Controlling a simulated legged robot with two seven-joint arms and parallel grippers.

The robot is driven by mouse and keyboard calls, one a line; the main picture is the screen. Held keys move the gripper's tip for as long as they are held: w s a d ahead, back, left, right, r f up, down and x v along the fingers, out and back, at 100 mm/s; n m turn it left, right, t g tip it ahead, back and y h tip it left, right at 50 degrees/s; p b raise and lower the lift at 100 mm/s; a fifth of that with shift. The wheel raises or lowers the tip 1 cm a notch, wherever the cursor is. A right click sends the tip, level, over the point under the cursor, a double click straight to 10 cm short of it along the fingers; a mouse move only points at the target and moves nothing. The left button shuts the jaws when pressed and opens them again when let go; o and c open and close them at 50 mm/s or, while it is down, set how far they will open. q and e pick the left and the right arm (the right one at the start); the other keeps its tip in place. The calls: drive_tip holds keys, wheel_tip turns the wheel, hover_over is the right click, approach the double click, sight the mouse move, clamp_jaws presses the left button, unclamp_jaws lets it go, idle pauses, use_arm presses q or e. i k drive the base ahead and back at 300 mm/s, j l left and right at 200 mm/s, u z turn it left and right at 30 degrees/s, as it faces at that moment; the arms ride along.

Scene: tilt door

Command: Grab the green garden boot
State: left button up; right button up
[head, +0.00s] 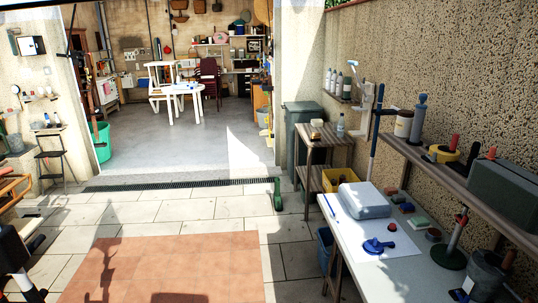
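The green garden boot (277,194) stands on the paved floor in the middle of the head view, just in front of the drain strip at the doorway. It looks upright with its toe toward the left. Dark parts of my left arm and gripper (30,270) show at the lower left edge, far from the boot. Its fingers are not clear enough to tell open from shut. My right gripper is not clearly visible. Nothing hides the boot.
A reddish mat (165,270) lies on the near floor. A workbench (385,270) with a grey case (364,201) and tools runs along the right. The paving left of the boot is clear.

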sight(278, 203)
drive_tip(key=i+j, duration=0.2)
drive_tip(key=i, duration=0.6)
drive_tip(key=i+j+u, duration=0.15)
drive_tip(key=i, duration=0.7)
drive_tip(key=i+j, duration=0.2)
drive_tip(key=i, duration=0.6)
drive_tip(key=i+z, duration=0.1)
drive_tip(key=i, duration=0.55)
drive_tip(key=i+j, duration=0.1)
drive_tip(key=i, duration=0.6)
drive_tip(key=i+j+z, duration=0.15)
drive_tip(key=i, duration=0.5)
drive_tip(key=i+j, duration=0.1)
drive_tip(key=i, duration=0.6)
drive_tip(key=i+l+z, duration=0.1)
drive_tip(key=i+l, duration=0.15)
drive_tip(key=i, duration=0.35)
drive_tip(key=i+l+z, duration=0.1)
drive_tip(key=i, duration=0.55)
drive_tip(key=i+l+z, duration=0.1)
drive_tip(key=i, duration=0.55)
drive_tip(key=l, duration=0.1)
